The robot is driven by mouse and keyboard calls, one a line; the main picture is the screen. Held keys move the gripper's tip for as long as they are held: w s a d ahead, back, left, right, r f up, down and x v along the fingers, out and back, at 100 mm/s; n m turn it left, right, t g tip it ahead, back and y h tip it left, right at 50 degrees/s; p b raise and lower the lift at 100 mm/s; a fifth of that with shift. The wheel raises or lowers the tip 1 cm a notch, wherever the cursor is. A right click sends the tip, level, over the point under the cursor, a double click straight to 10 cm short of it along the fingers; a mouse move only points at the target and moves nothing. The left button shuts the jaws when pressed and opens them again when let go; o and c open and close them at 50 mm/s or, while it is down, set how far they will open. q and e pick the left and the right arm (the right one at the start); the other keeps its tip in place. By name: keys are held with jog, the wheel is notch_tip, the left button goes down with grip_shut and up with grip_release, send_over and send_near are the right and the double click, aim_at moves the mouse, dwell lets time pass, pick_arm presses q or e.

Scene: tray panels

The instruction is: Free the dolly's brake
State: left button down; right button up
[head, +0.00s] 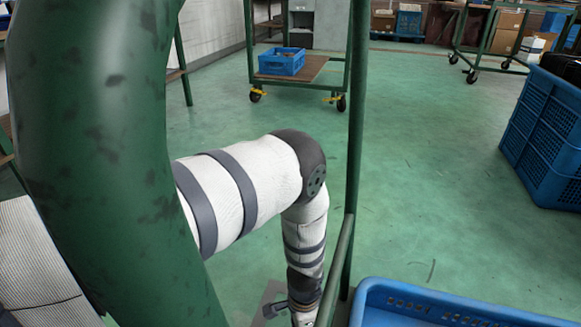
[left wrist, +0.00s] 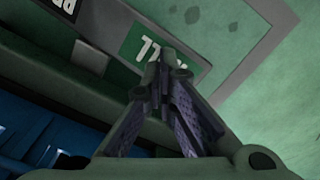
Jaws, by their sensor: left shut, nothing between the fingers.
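My left arm, in a white sleeve with grey bands, comes in from the left in the head view and bends down past the near green frame (head: 357,130). Its gripper is not clearly seen at the bottom edge there. In the left wrist view my left gripper (left wrist: 163,70) is shut and empty. No brake lever is recognisable close by. My right gripper is not in view.
A thick green tube (head: 90,120) blocks much of the head view's left. A blue crate (head: 430,300) is at the bottom right, another blue crate stack (head: 540,140) at right. A farther green cart (head: 318,68) has yellow parts at its wheels. The floor between is clear.

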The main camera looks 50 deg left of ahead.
pick_arm(q)
jog(key=shift+f+b, duration=1.35)
jog(key=shift+f, duration=0.8)
dwell(0.9)
notch_tip(320, 180, up, 7)
jog(key=p, duration=0.5)
jog(key=shift+r, duration=0.1)
dwell(0.4)
